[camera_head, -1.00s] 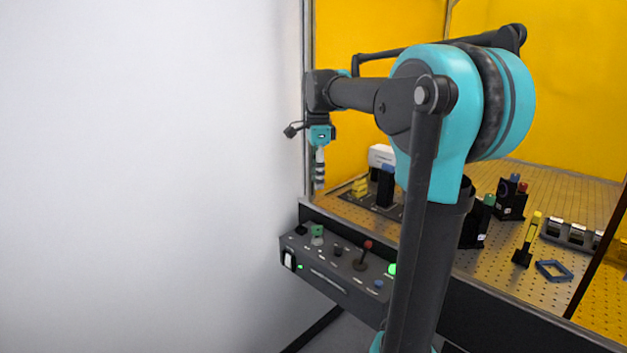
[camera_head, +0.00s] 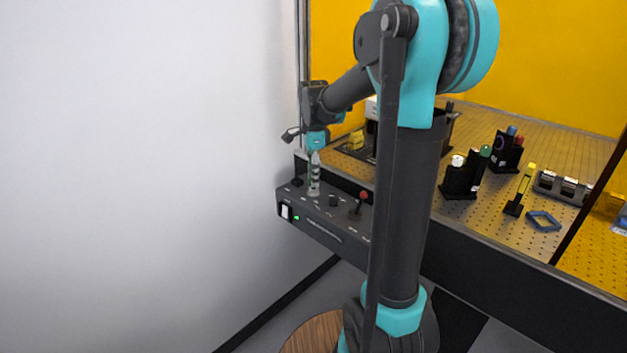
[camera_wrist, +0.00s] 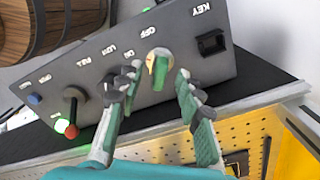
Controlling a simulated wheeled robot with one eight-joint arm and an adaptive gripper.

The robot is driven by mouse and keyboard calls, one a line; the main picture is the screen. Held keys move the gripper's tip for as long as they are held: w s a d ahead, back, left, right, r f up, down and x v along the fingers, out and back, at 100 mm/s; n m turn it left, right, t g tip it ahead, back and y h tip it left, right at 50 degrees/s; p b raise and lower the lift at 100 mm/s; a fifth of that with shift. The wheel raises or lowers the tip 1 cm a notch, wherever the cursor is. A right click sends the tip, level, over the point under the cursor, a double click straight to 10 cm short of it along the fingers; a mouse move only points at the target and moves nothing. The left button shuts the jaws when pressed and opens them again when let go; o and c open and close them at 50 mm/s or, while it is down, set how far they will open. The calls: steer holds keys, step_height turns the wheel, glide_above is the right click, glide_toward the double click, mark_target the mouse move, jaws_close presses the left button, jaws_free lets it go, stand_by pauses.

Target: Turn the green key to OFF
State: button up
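The green key (camera_wrist: 161,72) stands on a pale round base on the dark control panel (camera_head: 345,238). In the wrist view, OFF and ON labels are printed beside it, upside down. Its exact setting is hard to read. My gripper (camera_wrist: 153,84) is open, with one finger on each side of the key and visible gaps between. I cannot tell whether the fingertips are down at key height. In the head view my gripper (camera_head: 314,185) points down over the panel's left end and hides the key.
On the panel are a black KEY socket (camera_wrist: 211,42), a red-tipped lever (camera_wrist: 72,115) and a blue button (camera_wrist: 35,99). A black knob (camera_head: 333,201) is close to my gripper. A perforated bench (camera_head: 480,215) lies behind the panel; a white wall (camera_head: 130,170) is left.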

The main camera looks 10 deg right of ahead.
steer(key=shift+f, duration=0.95)
jaws_close()
steer(key=shift+m, duration=2.4)
